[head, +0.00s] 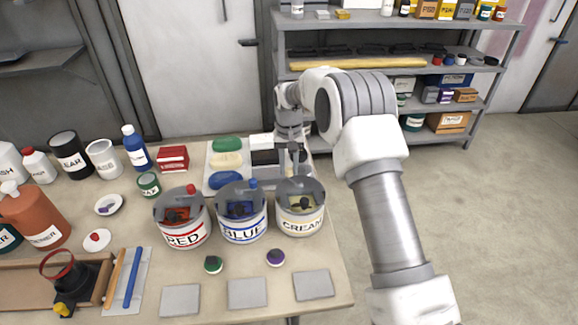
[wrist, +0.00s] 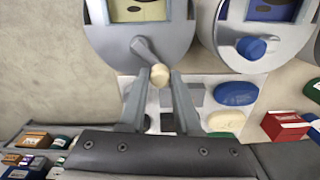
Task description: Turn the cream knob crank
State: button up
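The cream can (head: 301,222), labelled CREAM, stands at the right end of a row of three cans on the table. It has a grey lid with a crank; in the wrist view the crank arm (wrist: 145,49) runs from the lid to a cream knob (wrist: 160,75). My gripper (wrist: 161,77) is open, with one finger on each side of the knob near the fingertips. Contact with the knob is not clear. In the head view my gripper (head: 294,160) is behind the cream can's lid, and the knob is hidden or too small to tell.
The blue can (head: 243,230) stands just left of the cream can, and the red can (head: 183,237) beyond it. Coloured pieces, including a blue one (wrist: 237,93), lie on a white sheet behind the cans. Shelving (head: 400,75) stands behind; the floor at right is clear.

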aim_at(289, 168)
jog(key=o, duration=0.4)
notch_tip(289, 168, up, 18)
jog(key=shift+f+p, duration=0.25)
jog(key=shift+p, duration=0.1)
